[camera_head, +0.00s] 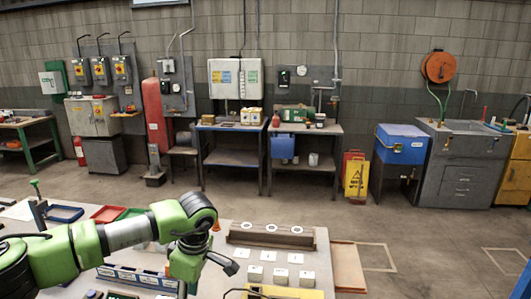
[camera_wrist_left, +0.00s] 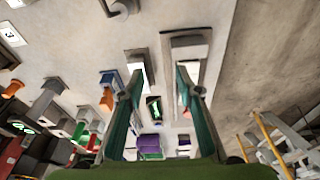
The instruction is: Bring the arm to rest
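My left arm (camera_head: 120,235), green and grey, comes in from the left over the workbench and bends down at the wrist. My left gripper (camera_head: 208,268) is at the arm's end, above the bench, beside the white blocks and partly hidden by the wrist. In the left wrist view its two green-sided fingers (camera_wrist_left: 158,75) stand apart, with nothing held between them. My right arm and right gripper do not show.
White blocks (camera_head: 280,277) and a dark rack (camera_head: 270,239) with round white rings stand on the workbench right of my gripper. Red (camera_head: 109,213) and blue (camera_head: 65,213) trays lie behind the arm. The concrete floor (camera_head: 400,230) beyond the bench is mostly open.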

